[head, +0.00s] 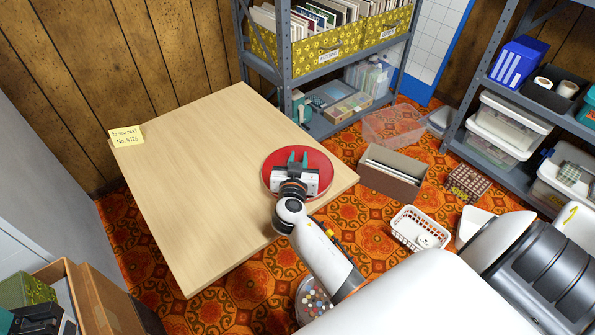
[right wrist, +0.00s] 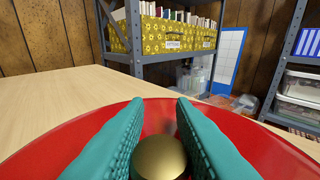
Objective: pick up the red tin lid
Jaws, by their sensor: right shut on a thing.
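The red tin lid (head: 322,163) is a round red disc at the right end of the wooden table in the head view. It fills the lower part of the right wrist view (right wrist: 62,140), with a round gold knob (right wrist: 158,158) at its middle. My right gripper (head: 298,160) is over the lid, its teal fingers shut on the knob, one on each side. In the head view the gripper hides the knob. I cannot tell whether the lid touches the table. My left gripper is not in view.
The pale wooden table (head: 190,170) is bare except for a yellow note (head: 126,136) at its far left corner. A metal shelf (head: 282,60) with patterned boxes stands behind it. An open brown box (head: 393,172) and white basket (head: 420,229) are on the floor to the right.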

